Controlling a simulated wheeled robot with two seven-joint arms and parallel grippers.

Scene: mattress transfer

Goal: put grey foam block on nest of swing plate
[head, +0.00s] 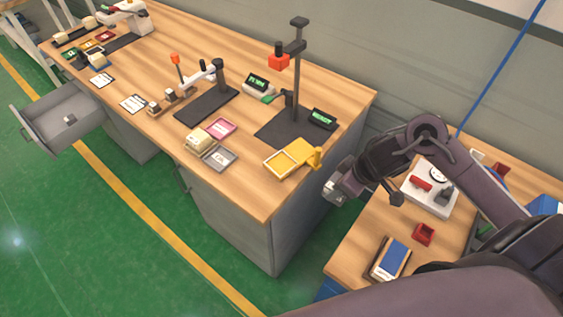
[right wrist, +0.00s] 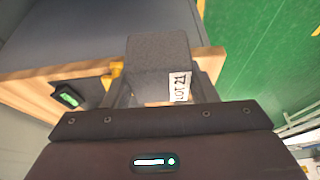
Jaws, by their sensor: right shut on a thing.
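My right gripper (head: 338,190) is shut on the grey foam block (right wrist: 160,62), which carries a white label reading "LOT 21" in the right wrist view. The block is held in the air beyond the right edge of the long workbench; in the head view it is small and hard to separate from the gripper. A bit of yellow shows behind the block in the right wrist view (right wrist: 116,72). My left gripper is not in view.
A dark stand with a tall column (head: 297,70) and a green display (head: 322,118) stands behind the swing plate. Small trays (head: 220,158) lie to its left. A second table (head: 365,237) with a blue-topped box (head: 390,258) is below my right arm.

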